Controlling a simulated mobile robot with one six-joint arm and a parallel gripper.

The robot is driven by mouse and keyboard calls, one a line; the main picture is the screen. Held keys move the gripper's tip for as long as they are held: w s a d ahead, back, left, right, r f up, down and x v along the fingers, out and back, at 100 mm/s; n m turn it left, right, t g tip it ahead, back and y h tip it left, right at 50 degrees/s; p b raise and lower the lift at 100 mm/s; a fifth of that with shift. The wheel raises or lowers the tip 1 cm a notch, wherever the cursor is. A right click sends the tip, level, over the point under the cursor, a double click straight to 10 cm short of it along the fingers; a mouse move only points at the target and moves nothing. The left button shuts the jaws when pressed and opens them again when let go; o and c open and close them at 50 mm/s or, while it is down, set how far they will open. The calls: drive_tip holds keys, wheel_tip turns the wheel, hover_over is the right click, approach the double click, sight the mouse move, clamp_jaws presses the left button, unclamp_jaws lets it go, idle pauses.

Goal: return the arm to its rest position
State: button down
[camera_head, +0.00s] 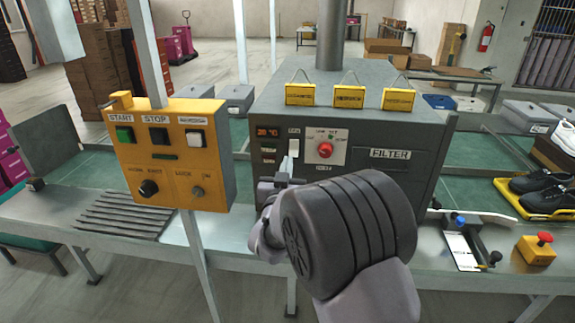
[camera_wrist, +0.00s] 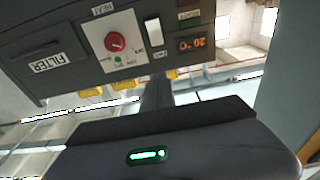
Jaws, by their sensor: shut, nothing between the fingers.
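My arm reaches up from the lower right in the head view, with its large grey wrist joint in front of the grey machine (camera_head: 412,128). My gripper (camera_head: 284,168) is at the front panel of this machine, just below and left of a white rocker switch (camera_head: 293,147). In the wrist view, my gripper (camera_wrist: 157,92) shows as one narrow dark shape with its fingers together and nothing between them. It points toward the panel below the white switch (camera_wrist: 152,31). I cannot tell whether the fingertips touch the panel. Part of the machine's lower front is hidden behind my arm.
A red knob (camera_head: 325,150) and a lit red display (camera_head: 268,132) flank the switch. A yellow control box (camera_head: 171,158) on a post stands left of my gripper. A yellow box with a red button (camera_head: 536,249) and shoes on a yellow tray (camera_head: 535,211) are at the right.

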drive_tip(key=s+d+r+m+g+y, duration=0.25)
drive_tip(key=s+d+r+g, duration=0.4)
drive_tip(key=s+d, duration=0.4)
drive_tip(key=s+d+f+g, duration=0.2)
drive_tip(key=s, duration=0.8)
drive_tip(key=s+d+f+m+g, duration=0.1)
drive_tip(key=s+d+f+g, duration=0.1)
drive_tip(key=s, duration=0.9)
drive_tip(key=s+d+f+g, duration=0.2)
drive_tip(key=s+g, duration=0.1)
drive_tip(key=s, duration=0.8)
drive_tip(key=shift+f, duration=0.3)
drive_tip(key=shift+d+m, duration=0.1)
drive_tip(key=shift+m, duration=0.15)
